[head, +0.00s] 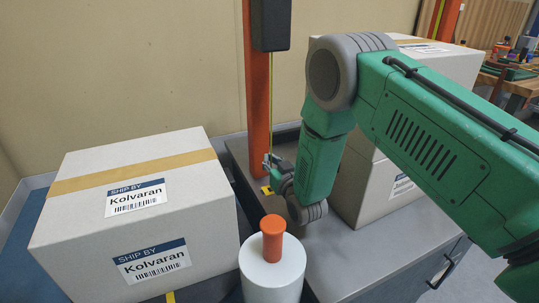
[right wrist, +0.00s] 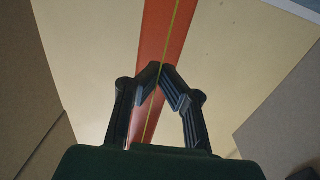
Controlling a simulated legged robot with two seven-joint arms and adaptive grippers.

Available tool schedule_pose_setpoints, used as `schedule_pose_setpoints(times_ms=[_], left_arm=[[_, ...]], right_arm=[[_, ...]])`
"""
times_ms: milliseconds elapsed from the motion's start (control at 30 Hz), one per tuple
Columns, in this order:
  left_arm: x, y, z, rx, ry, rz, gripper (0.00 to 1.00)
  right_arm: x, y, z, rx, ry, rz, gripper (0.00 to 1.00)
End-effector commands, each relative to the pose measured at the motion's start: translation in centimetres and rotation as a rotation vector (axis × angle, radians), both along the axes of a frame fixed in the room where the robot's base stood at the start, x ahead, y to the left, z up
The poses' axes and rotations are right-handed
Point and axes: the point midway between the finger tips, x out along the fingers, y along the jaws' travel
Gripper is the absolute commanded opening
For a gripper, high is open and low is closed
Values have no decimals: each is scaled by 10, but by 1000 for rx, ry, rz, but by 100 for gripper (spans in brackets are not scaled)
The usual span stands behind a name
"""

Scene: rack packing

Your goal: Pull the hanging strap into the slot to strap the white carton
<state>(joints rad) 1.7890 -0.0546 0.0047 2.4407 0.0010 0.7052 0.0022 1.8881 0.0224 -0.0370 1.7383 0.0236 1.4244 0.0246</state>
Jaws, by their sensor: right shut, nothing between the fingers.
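The white carton (head: 90,235) with a tan tape band and two Kolvaran labels stands at the left in the head view. A thin yellow strap (head: 271,85) hangs from a black box (head: 270,25) along an orange post. It also shows as a yellow line in the right wrist view (right wrist: 176,25), passing behind my fingers. My right gripper (head: 268,163) is at the strap's lower part beside the post; in the right wrist view (right wrist: 160,78) its fingers are shut with nothing held. A yellow piece (head: 267,190) shows just below the gripper. I cannot make out the slot.
A white cylinder with an orange knob (head: 272,240) stands in front, right of the carton. More cartons (head: 365,185) are stacked behind my right arm. A grey counter (head: 365,245) has some bare surface at the front right. A workbench stands far right.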

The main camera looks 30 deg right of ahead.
Motion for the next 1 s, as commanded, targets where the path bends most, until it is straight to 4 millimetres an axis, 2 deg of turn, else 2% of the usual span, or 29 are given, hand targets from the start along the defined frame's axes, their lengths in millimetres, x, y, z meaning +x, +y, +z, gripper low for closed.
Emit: schedule_pose_setpoints(times_ms=[100, 467, 533, 567, 867, 1000], left_arm=[[0, 0, -3, 0, 0, 0, 56], [0, 0, -3, 0, 0, 0, 56], [0, 0, -3, 0, 0, 0, 56], [0, 0, -3, 0, 0, 0, 56], [-1, 0, -2, 0, -2, 0, 56], [-2, 0, -2, 0, -3, 0, 56]], right_arm=[[-1, 0, -7, 1, 3, 0, 0], [-1, 0, -7, 1, 4, -1, 0], [-1, 0, -7, 1, 3, -1, 23], [-1, 0, -7, 1, 3, -1, 25], [-1, -1, -7, 0, 2, -1, 25], [-12, 0, -7, 0, 4, -1, 25]])
